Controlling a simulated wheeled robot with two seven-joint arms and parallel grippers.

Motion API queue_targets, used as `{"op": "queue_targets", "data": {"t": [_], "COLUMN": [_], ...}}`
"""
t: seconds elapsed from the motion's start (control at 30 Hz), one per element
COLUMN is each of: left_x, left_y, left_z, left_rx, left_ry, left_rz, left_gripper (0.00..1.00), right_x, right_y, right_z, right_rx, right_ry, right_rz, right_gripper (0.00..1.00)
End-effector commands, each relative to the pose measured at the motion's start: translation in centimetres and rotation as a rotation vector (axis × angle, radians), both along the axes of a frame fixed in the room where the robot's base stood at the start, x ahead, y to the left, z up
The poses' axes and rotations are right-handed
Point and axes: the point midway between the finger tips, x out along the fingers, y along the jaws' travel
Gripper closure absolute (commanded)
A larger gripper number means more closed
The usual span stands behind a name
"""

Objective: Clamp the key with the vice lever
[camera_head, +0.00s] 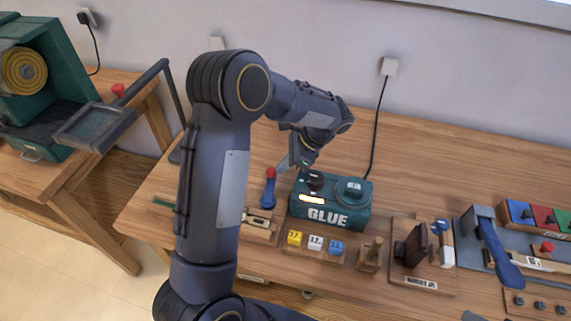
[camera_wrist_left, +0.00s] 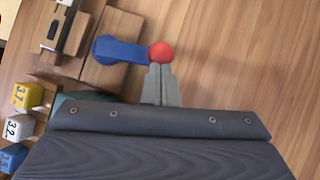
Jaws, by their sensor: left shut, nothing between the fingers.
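The vice lever (camera_head: 268,190) is a blue arm with a red ball at its end. The vice (camera_head: 258,222) is a wooden fixture at the lever's foot. A pale piece that looks like the key (camera_wrist_left: 53,27) lies along it; I cannot tell how firmly it sits. My left gripper (camera_head: 287,163) is shut and empty, just right of the red ball. In the left wrist view its fingertips (camera_wrist_left: 160,70) are right at the ball, perhaps touching it. My right gripper is not in view.
A green glue machine (camera_head: 329,205) stands close to the right of the lever. Yellow, white and blue numbered cubes (camera_head: 315,243) sit in front of it. Bare bench lies behind.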

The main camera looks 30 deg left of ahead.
Motion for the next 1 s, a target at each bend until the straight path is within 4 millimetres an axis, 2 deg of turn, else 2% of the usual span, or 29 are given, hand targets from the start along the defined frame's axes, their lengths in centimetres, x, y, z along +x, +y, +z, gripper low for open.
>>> {"op": "queue_targets", "data": {"t": [0.23, 0.53, 1.0], "left_x": [-0.1, -0.8, -3.3], "left_y": [1.3, 3.8, 6.9], "left_z": [0.2, 0.1, 0.1], "left_rx": [0.000, 0.002, 0.001], "left_ry": [0.001, 0.001, 0.001], "left_rz": [0.143, 0.428, 0.875], "left_gripper": [1.00, 1.00, 1.00], "right_x": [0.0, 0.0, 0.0], "right_y": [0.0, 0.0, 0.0], "right_z": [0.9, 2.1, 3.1], "right_rx": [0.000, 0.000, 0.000], "right_ry": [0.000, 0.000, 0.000], "right_rz": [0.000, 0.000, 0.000], "right_gripper": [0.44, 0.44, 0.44]}}
